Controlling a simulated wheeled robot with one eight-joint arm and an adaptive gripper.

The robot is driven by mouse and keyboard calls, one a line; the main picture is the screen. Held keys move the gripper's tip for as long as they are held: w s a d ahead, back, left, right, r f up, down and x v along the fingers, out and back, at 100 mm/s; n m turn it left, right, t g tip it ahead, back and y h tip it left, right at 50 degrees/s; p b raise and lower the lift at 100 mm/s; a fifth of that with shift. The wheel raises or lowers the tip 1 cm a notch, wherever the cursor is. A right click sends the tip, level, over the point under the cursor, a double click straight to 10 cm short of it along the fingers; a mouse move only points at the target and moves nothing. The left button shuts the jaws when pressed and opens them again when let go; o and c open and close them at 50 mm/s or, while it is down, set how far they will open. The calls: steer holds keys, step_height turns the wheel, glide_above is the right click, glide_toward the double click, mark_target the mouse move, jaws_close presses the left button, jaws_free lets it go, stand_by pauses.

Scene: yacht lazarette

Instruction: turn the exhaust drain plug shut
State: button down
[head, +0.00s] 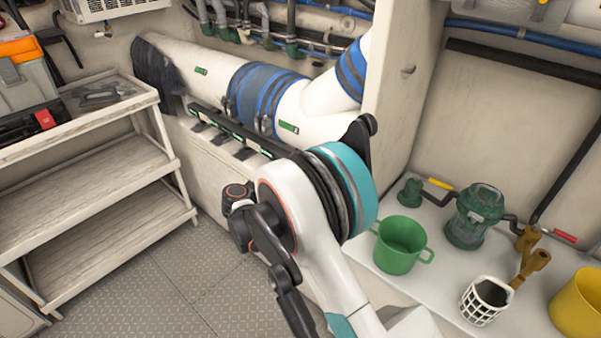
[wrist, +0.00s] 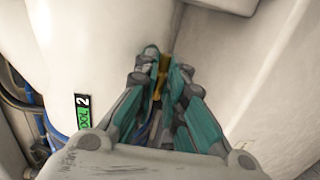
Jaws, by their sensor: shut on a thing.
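My gripper (wrist: 161,66) shows in the wrist view, its teal and grey fingers drawn together on a small yellow-brass piece (wrist: 159,82), which appears to be the drain plug. Most of the piece is hidden between the fingers, so I cannot tell how far it is turned. A large white pipe surface (wrist: 85,40) lies just beyond and left of the fingertips. In the head view, the white exhaust pipe (head: 207,70) with blue bands runs along the back wall. My own arm covers the gripper and plug there.
Wooden shelves (head: 95,190) stand at the left, with a toolbox (head: 25,75) on top. At the right, a white bench (head: 425,280) holds a green mug (head: 400,245), a green strainer (head: 475,215), a white basket (head: 485,300) and a yellow bucket (head: 578,305). The floor (head: 165,285) is clear.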

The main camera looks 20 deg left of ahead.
steer(key=c, duration=1.8)
jaws_free()
steer(key=shift+d+f, duration=0.1)
steer(key=shift+f, duration=0.05)
steer(key=shift+o, duration=0.6)
steer(key=v, duration=1.2)
